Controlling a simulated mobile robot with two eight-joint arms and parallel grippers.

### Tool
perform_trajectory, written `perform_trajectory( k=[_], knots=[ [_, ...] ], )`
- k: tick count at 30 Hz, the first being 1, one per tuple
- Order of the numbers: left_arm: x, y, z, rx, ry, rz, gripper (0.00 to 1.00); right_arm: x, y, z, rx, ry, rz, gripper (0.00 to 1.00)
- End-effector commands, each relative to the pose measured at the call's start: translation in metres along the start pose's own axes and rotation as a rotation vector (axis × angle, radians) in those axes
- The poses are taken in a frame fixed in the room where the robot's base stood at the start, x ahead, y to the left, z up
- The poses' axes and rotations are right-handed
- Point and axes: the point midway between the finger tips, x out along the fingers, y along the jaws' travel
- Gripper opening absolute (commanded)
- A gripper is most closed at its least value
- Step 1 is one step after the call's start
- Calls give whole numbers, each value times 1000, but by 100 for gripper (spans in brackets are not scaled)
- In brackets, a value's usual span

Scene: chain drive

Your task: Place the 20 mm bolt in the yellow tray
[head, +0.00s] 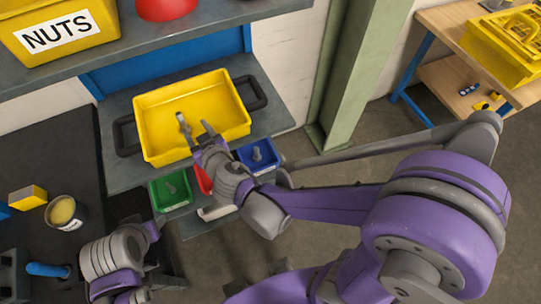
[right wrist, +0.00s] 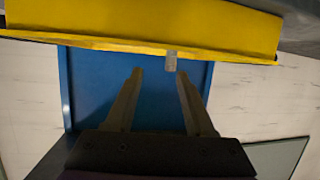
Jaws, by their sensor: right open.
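The yellow tray (head: 222,85) with dark side handles stands on the grey lower shelf. My right gripper (head: 195,124) is open above its front part in the head view. The right wrist view shows the two fingers (right wrist: 160,72) apart, with the tray's yellow wall (right wrist: 100,25) beyond them. A small grey cylindrical piece (right wrist: 171,61) shows just past the fingertips, against the tray's edge; it may be the 20 mm bolt, and I cannot tell whether it touches a finger. My left arm shows at the lower left of the head view; its fingers cannot be made out.
Small green (head: 157,198), red (head: 203,180) and blue (head: 268,164) bins sit at the shelf front; grey bolts show in green and blue. A yellow NUTS bin (head: 90,15) and red bowl (head: 165,8) stand on the upper shelf. An open can (head: 66,213) is at left.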

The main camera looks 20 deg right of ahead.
Motion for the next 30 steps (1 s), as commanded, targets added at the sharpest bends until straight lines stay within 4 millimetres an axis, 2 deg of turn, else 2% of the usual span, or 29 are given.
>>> perform_trajectory(
  k=[4,6,9,12,15,19,23,30],
  knots=[
    [0,0,0,0,0,0,50,-24,64,10,12,-134,131,54],
    [0,0,0,0,0,0,50,-42,94,21,20,-225,186,54],
    [0,0,0,0,0,0,50,-76,127,41,37,-368,234,54],
    [0,0,0,0,0,0,50,-115,147,64,61,-516,240,54],
    [0,0,0,0,0,0,50,-149,151,83,86,-630,206,54],
    [0,0,0,0,0,0,50,-177,146,98,108,-713,152,54],
    [0,0,0,0,0,0,50,-187,142,102,116,-742,121,54],
    [0,0,0,0,0,0,50,-188,141,102,114,-744,116,54]
  ],
)
